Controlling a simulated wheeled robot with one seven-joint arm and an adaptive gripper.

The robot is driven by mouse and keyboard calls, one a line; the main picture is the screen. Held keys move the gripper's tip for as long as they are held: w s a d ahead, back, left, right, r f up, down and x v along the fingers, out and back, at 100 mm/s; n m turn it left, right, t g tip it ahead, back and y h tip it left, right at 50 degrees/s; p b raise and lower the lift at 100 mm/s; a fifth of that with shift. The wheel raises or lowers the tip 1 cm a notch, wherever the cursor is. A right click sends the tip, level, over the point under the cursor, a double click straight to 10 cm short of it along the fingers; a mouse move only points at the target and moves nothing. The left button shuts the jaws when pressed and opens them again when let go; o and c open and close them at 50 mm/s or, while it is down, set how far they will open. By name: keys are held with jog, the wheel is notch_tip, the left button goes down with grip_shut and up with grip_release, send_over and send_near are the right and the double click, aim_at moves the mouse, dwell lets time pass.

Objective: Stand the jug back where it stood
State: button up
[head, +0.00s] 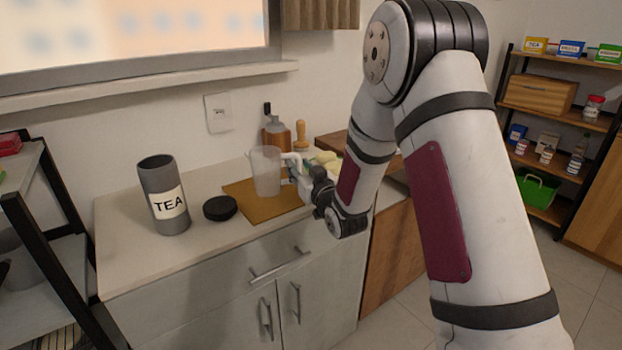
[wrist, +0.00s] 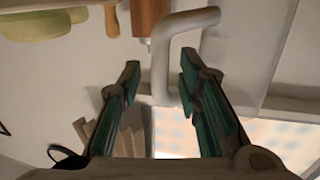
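The jug (head: 266,172) is a translucent grey-white pitcher, upright over the back of the tan board (head: 262,207). I cannot tell whether its base touches the board. Its pale handle (head: 293,160) points right, towards my gripper (head: 303,176). In the wrist view the handle (wrist: 160,75) lies between the two fingertips of my gripper (wrist: 160,62), with a visible gap to each finger. My gripper looks open around the handle. Part of the jug's body (wrist: 235,60) shows at the right of the wrist view.
A grey TEA canister (head: 164,190), open at the top, and a round black lid (head: 220,208) stand left of the board. A brown bottle (head: 277,134) and a wooden-knobbed item (head: 300,138) stand behind the jug. The counter's front left is clear.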

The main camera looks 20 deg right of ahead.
jog(key=s+r+g, duration=0.2)
jog(key=s+g, duration=0.3)
jog(key=s, duration=1.2)
jog(key=s+r+m+g+h, duration=0.1)
jog(key=s+g, duration=0.4)
jog(key=s, duration=1.3)
jog(key=s+r+g+h, duration=0.1)
jog(key=s+r+g, duration=0.2)
jog(key=s, duration=1.4)
jog(key=g, duration=0.3)
jog(key=shift+s+a+r, duration=0.15)
jog(key=shift+a+r, duration=0.1)
jog(key=shift+a, duration=0.1)
jog(key=shift+r, duration=0.15)
notch_tip(320, 180, up, 14)
jog(key=t+p, duration=0.2)
jog(key=p, duration=1.1)
jog(key=shift+d, duration=0.15)
